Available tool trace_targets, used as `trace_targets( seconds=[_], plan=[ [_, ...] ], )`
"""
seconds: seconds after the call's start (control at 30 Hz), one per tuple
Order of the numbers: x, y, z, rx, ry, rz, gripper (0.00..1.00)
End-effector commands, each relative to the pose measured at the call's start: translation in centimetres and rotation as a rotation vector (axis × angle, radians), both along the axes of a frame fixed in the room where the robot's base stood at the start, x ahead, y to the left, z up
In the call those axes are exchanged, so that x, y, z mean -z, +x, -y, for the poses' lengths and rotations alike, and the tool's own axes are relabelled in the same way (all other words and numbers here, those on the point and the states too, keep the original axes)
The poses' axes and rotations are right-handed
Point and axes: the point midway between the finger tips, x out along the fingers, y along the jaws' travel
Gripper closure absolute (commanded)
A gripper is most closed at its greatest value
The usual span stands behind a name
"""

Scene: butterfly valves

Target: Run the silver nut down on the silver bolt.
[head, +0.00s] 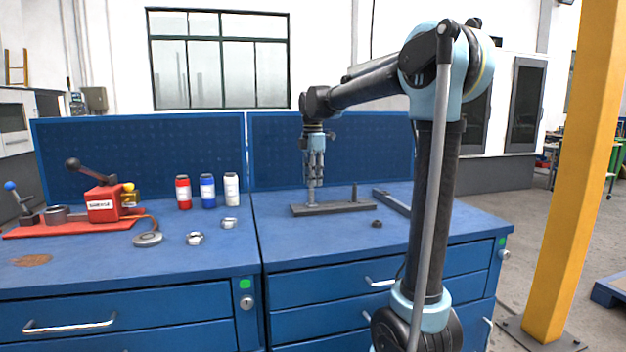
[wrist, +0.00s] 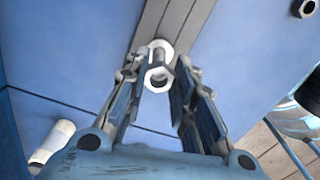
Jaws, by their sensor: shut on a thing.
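My gripper (head: 313,186) points straight down over the dark base plate (head: 333,209) on the right bench. In the wrist view, my gripper (wrist: 157,82) has its two fingers on either side of the silver nut (wrist: 158,85), a bright hex ring, and is shut on it. The silver bolt (wrist: 156,57) stands upright below, with a bright round foot on the plate. The nut lines up closely with the bolt's shaft; how far it sits on the thread cannot be told. In the head view the fingers hide the nut and most of the bolt.
A dark bolt (head: 354,192) stands on the plate's right side. A dark nut (head: 377,224) lies in front. A grey bar (head: 392,202) lies right of the plate.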

Motion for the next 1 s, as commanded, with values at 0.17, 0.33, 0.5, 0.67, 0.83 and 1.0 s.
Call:
trace_targets(
  seconds=[0.17,0.33,0.5,0.67,0.83,1.0],
  plan=[
    [0.29,0.0,0.0,0.0,0.0,0.0,1.0],
    [0.41,0.0,0.0,0.0,0.0,0.0,1.0],
    [0.41,0.0,0.0,0.0,0.0,0.0,1.0],
    [0.41,0.0,0.0,0.0,0.0,0.0,1.0],
    [0.5,0.0,0.01,0.0,0.0,0.0,1.0],
    [0.75,0.01,0.02,0.0,0.0,0.0,1.0]
  ],
)
